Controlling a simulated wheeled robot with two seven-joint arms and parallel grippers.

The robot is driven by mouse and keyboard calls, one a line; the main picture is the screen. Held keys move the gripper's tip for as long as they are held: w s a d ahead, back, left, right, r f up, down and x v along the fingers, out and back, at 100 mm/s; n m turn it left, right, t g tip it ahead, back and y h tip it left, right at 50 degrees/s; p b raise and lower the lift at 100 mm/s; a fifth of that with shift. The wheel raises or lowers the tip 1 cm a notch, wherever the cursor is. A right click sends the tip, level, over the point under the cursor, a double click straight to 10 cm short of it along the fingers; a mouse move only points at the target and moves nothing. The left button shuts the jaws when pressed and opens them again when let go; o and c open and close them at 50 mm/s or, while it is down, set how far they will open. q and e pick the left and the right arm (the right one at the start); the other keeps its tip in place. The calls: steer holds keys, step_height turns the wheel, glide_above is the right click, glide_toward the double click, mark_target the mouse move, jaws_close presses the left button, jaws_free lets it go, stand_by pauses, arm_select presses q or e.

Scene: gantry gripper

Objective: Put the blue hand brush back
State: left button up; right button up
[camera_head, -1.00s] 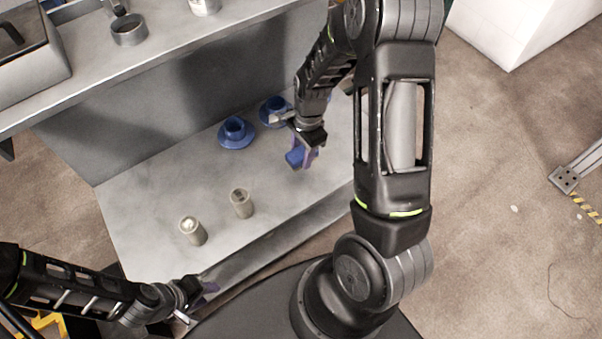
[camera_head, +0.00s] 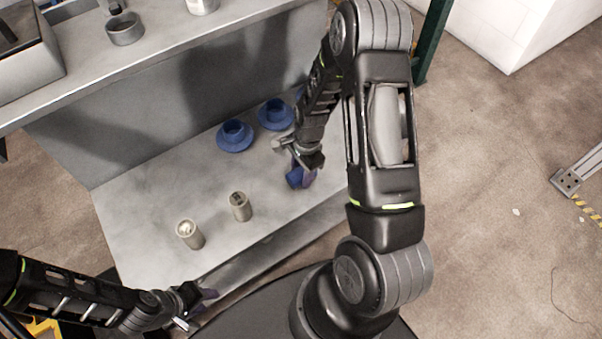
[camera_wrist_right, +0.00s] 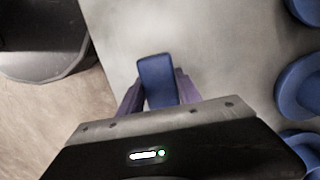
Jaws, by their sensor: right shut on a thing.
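The blue hand brush (camera_head: 295,177) is in my right gripper (camera_head: 304,176), over the right part of the grey worktop. In the right wrist view the blue block of the brush (camera_wrist_right: 157,80) sits between the two purple fingers of the right gripper (camera_wrist_right: 158,92), which are shut on it. Whether the brush touches the worktop I cannot tell. My left gripper (camera_head: 207,302) is at the front left edge of the worktop, away from the brush; its fingers are too small and angled to read.
Two beige containers (camera_head: 190,234) (camera_head: 239,206) stand nearer the front. A raised shelf (camera_head: 165,35) runs behind. The worktop between cups and containers is clear.

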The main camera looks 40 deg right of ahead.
steer(key=o, duration=0.8)
steer(key=shift+f, duration=0.15)
steer(key=o, duration=0.5)
steer(key=shift+r, duration=0.25)
step_height(320, 180, up, 12)
steer(key=d+p, duration=0.1)
steer(key=p, duration=0.1)
steer(key=shift+d, duration=0.2)
steer(key=shift+f, duration=0.1)
